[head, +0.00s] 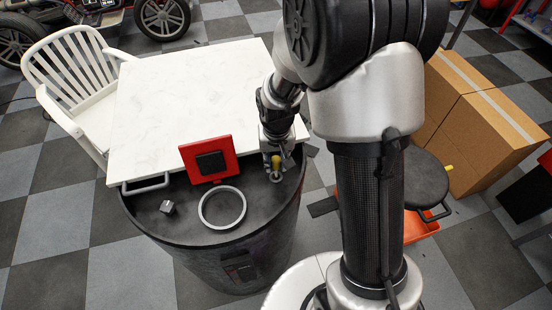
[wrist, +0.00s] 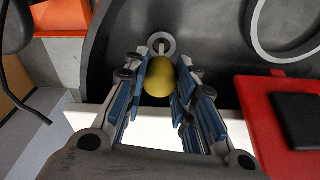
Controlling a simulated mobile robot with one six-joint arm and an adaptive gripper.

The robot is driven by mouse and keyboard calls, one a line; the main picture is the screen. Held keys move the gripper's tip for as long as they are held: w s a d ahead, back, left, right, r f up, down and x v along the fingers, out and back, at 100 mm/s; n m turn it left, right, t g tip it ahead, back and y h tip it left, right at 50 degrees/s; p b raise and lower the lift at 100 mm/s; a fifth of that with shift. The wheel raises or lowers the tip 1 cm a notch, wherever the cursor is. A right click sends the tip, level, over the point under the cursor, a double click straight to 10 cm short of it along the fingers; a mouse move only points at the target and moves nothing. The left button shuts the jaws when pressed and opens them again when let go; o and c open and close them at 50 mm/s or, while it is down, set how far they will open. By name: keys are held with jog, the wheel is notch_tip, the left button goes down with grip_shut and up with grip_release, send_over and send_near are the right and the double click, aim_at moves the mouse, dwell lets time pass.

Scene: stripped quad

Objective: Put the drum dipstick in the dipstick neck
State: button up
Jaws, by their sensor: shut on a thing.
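The drum dipstick (head: 276,161) shows as a yellow knob between the fingers of my gripper (head: 275,158). In the wrist view the knob (wrist: 158,77) sits between the blue-padded fingers of my gripper (wrist: 160,80), which is shut on it. A thin grey rod runs from the knob toward the dipstick neck (wrist: 162,37), a small grey ring on the dark drum top. In the head view the neck (head: 276,178) lies just below the knob. The rod's end appears over or at the ring; I cannot tell whether it is inside.
On the drum top (head: 180,226) stand a red framed panel (head: 225,147), a large grey ring (head: 222,190) and a small grey block (head: 167,207). A white table (head: 190,85) adjoins the drum. Cardboard boxes (head: 480,130) and an orange tray (head: 420,226) are at the right.

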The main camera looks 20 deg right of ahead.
jog(key=shift+f+b, duration=1.15)
jog(key=shift+f, duration=0.95)
jog(key=o, duration=1.1)
jog(key=shift+c, duration=0.2)
jog(key=r, duration=0.4)
jog(key=s+r, duration=0.1)
jog(key=r, duration=0.6)
jog(key=shift+s+a+r, duration=0.1)
jog(key=shift+s+r, duration=0.1)
jog(key=shift+r, duration=0.2)
